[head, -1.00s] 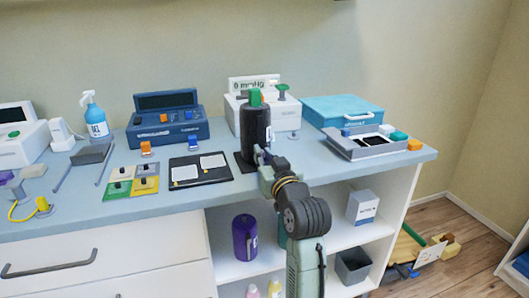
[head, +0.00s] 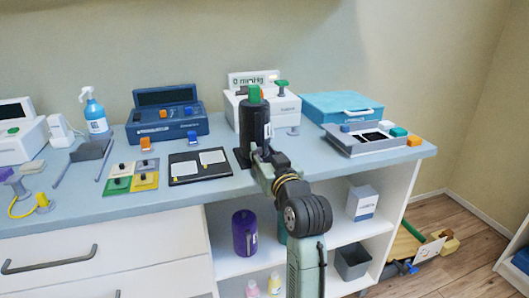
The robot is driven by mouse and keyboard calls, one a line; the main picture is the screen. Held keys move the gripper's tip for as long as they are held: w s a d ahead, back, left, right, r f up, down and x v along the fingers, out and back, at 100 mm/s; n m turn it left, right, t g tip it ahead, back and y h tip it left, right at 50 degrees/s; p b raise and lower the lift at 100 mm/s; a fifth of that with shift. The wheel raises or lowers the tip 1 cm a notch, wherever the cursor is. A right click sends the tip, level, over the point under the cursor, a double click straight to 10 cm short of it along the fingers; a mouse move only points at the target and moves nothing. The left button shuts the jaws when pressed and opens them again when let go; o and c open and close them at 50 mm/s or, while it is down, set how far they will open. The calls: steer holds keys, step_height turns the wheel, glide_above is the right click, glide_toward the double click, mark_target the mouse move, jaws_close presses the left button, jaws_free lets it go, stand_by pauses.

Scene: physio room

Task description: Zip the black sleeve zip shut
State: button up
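The black sleeve (head: 253,122) stands upright on a dark base on the counter, around a cylinder with a green top (head: 254,93). A thin light strip, possibly its zip or a label, shows on its right side; the zip's slider is too small to make out. My gripper (head: 262,160) is at the sleeve's lower right front, close to it or touching. The fingertips are small and partly merged with the dark sleeve, so I cannot tell whether they are open or hold anything.
Behind the sleeve stands a white device with a mmHg display (head: 289,112). Left are a dark board with two white cards (head: 184,179) and a blue device (head: 165,126). Right are a grey tray (head: 352,145) and a teal case (head: 337,106). Open shelves lie below.

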steer(key=v, duration=1.1)
steer(key=shift+s, duration=0.25)
steer(key=shift+d, duration=0.1)
